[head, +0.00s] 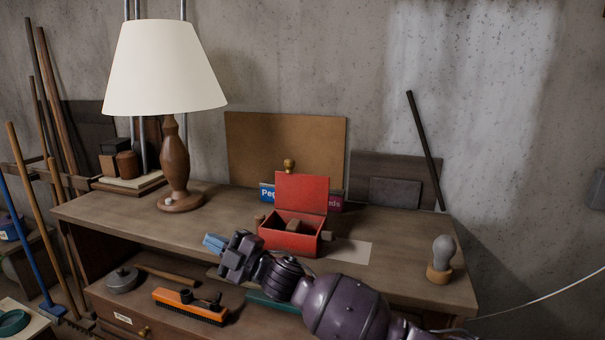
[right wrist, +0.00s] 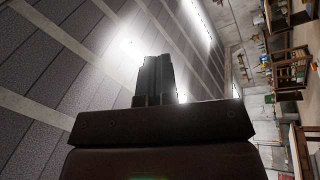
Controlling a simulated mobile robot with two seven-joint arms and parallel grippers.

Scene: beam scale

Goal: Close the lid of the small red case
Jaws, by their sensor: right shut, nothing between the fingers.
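The small red case (head: 288,238) stands on the wooden workbench, near the middle of the head view. Its lid (head: 302,192) is raised upright at the back. A brown block (head: 293,226) shows inside the case. My right gripper (head: 213,243) is in front and to the left of the case, its blue fingertips pointing left, apart from the lid. It is shut and empty. The right wrist view shows the dark shut fingers (right wrist: 155,78) against the ceiling, with no case in sight. My left gripper is not in view.
A lamp (head: 172,160) stands left of the case on the bench (head: 400,225). A grey bulb on a wooden base (head: 441,258) stands at the right end. Blue and red boxes (head: 267,192) are behind the lid. An orange brush (head: 190,305) lies on a lower surface.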

